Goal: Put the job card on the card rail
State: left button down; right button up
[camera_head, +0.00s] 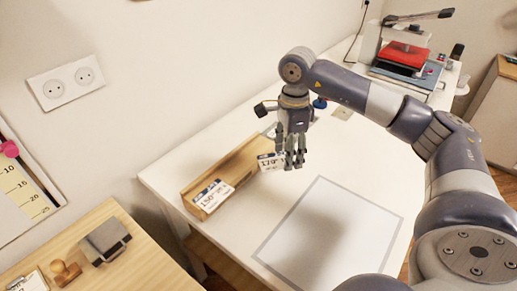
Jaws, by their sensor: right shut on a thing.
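My right gripper (293,160) points down above the white table, at the right end of the card rail. It is shut on a white job card (269,161) with a dark band and a number that looks like 179. The card shows to the left of my fingers, close to the rail's right end; I cannot tell whether it touches the rail. The wooden card rail (235,165) lies along the table's left part. Another card (211,195), marked about 130, leans on its near left end. My left gripper is not in view.
A grey-bordered white mat (325,222) lies on the white table (172,178). A press with a red plate (402,57) stands at the far right. A wooden bench (125,265) at lower left holds a grey block (105,240) and a stamp (65,272).

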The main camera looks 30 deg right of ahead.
jog(key=s+a+m+b, duration=0.1)
jog(key=s+a+m, duration=0.4)
jog(key=a+m, duration=0.4)
jog(key=shift+m, duration=0.8)
jog(key=w+d+f+p, duration=0.1)
jog(key=w+d+p, duration=0.1)
jog(key=w+d, duration=0.1)
jog(key=w+d+f+p, duration=0.1)
jog(key=w+d+p, duration=0.1)
jog(key=w, duration=0.3)
jog(key=w+d+f+p, duration=0.2)
jog(key=w+d, duration=0.2)
jog(key=w, duration=0.1)
jog(key=shift+d, duration=0.4)
jog(key=shift+f, duration=0.55)
jog(key=shift+f, duration=0.15)
jog(key=o, duration=0.7)
